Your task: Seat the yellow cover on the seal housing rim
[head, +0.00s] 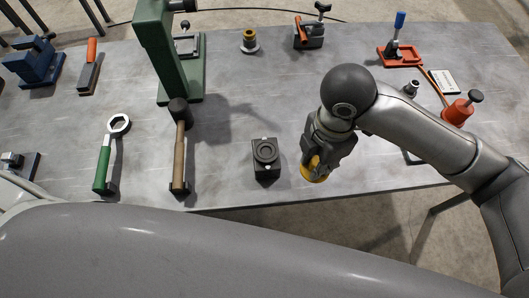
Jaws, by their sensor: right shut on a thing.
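The seal housing (265,161) is a dark square block with a round grey rim on top. It stands on the table near the front edge, with no cover on its rim. My right gripper (317,163) is to the right of the housing, apart from it, and points down. It is shut on the yellow cover (313,175), a round disc partly hidden by the fingers. The cover's exact height above the table is hard to tell. My left gripper is not in view.
The table between housing and gripper is clear.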

